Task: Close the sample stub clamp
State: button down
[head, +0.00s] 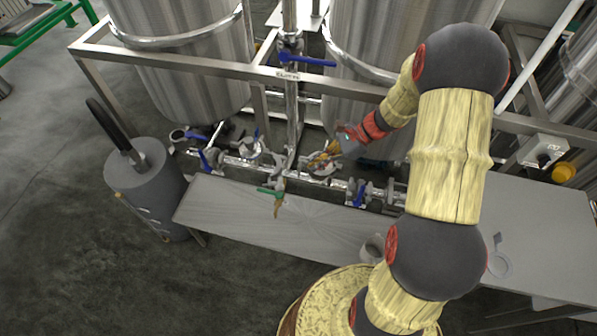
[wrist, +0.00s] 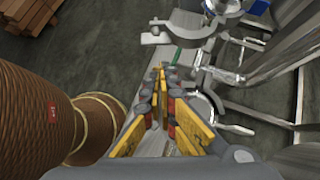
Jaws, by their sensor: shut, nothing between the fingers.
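My gripper (head: 322,158) is above the steel pipe run at the front of the tanks in the head view. Its yellow fingers are closed together with nothing between them; they also show in the wrist view (wrist: 161,75). A green-handled sample valve (head: 271,192) sits on a short stub left of my gripper; its green handle (wrist: 177,56) shows partly beyond the fingertips. Grey pipe clamps lie around it, one at the stub (head: 280,171) and one beyond the fingers in the wrist view (wrist: 158,38). I cannot tell for sure which is the sample stub clamp or how far it is open.
Blue-handled valves (head: 210,160) stand along the pipe run, which fills the space between the tanks (head: 190,70) and the grey bench (head: 235,215). A steel frame rail (head: 230,64) crosses above. A grey cylinder (head: 148,185) stands at the left. The bench top is mostly clear.

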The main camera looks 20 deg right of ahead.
aim_at(278, 166)
jog(key=b+x, duration=0.3)
jog(key=x, duration=0.7)
jog(key=shift+a, duration=0.1)
jog(key=shift+s+a+m, duration=0.15)
jog(key=shift+a+m, duration=0.1)
jog(key=shift+m, duration=0.05)
